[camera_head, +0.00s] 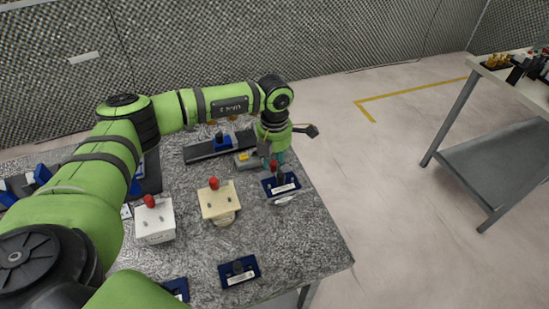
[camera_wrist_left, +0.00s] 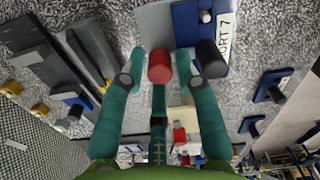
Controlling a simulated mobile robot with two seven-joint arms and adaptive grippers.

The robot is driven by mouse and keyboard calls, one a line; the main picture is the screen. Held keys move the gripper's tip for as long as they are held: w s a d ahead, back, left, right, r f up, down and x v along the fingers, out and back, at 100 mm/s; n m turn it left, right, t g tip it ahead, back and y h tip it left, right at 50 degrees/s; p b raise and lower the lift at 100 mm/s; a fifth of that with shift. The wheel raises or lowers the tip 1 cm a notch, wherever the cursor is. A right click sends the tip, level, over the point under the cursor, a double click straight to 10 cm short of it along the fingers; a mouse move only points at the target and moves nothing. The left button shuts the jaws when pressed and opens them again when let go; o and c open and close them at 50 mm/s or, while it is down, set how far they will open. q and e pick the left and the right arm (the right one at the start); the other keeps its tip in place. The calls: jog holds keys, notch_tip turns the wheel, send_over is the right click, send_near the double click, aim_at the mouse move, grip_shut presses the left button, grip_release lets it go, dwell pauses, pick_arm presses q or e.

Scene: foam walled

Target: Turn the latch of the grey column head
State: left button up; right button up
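The grey column head (camera_head: 243,161) stands near the far right part of the table, partly hidden by my left arm. It also shows in the left wrist view as a grey plate (camera_wrist_left: 155,22). Its red latch knob (camera_head: 273,166) shows under my left gripper (camera_head: 272,156). In the left wrist view the red knob (camera_wrist_left: 160,66) lies between the two teal fingertips of my left gripper (camera_wrist_left: 161,60), which look spread with narrow gaps on both sides. Contact cannot be made out. My right gripper is not in view.
A cream head (camera_head: 218,200) and a white head (camera_head: 155,221), each with a red knob, stand nearer. Blue port blocks (camera_head: 281,184) (camera_head: 239,271) sit around them. A dark rail (camera_head: 205,149) lies behind. The table's front right corner is bare.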

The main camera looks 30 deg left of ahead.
pick_arm(q)
jog(key=c, duration=0.6)
grip_shut()
